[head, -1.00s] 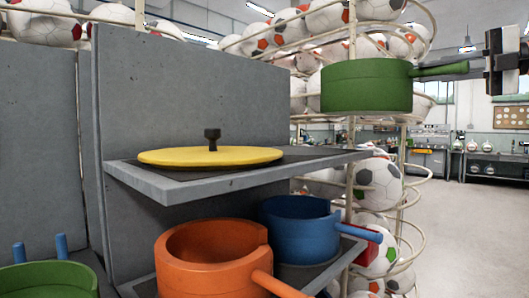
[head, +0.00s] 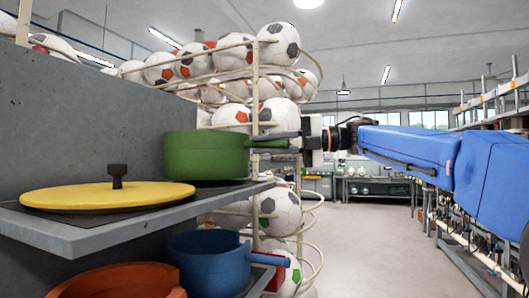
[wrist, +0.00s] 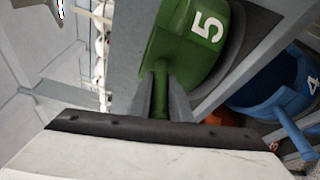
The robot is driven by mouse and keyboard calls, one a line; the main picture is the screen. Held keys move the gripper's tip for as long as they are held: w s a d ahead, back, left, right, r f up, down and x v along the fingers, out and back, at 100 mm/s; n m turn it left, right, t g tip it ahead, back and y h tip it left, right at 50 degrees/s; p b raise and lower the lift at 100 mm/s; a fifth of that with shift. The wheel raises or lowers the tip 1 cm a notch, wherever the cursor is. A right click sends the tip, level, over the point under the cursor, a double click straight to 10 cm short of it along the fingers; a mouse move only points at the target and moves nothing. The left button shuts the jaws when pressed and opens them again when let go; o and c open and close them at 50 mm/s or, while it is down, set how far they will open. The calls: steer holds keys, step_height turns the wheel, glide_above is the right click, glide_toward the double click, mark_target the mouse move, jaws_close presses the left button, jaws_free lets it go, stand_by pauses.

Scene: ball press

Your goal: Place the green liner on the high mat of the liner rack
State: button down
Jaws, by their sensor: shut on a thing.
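The green liner (head: 205,157) is an upright round pot, marked 5 in the wrist view (wrist: 190,40). It is at the right end of the upper shelf (head: 110,238) of the rack, over a dark mat (head: 198,190). Its base looks level with the mat; I cannot tell whether its full weight rests there. My gripper (head: 288,140) is shut on the liner's handle and reaches in from the right. In the wrist view, both fingers (wrist: 162,97) flank the green handle. The mat's far part is hidden behind the liner.
A yellow lid (head: 108,197) with a black knob lies left of the liner on the same shelf. Below are a blue liner (head: 208,265) and an orange liner (head: 120,282). A grey panel (head: 90,120) stands behind. A wire rack of soccer balls (head: 280,45) is beyond. Floor at right is open.

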steer(key=shift+f, duration=0.85)
steer(key=shift+d, duration=0.1)
steer(key=c, duration=1.6)
jaws_free()
steer(key=shift+f, duration=0.15)
steer(key=shift+c, duration=0.2)
steer(key=shift+d, duration=0.2)
steer(key=d+r, duration=0.1)
steer(key=d, duration=1)
steer(key=shift+s+d, duration=0.25)
steer(key=shift+d, duration=0.05)
steer(key=shift+r, duration=0.15)
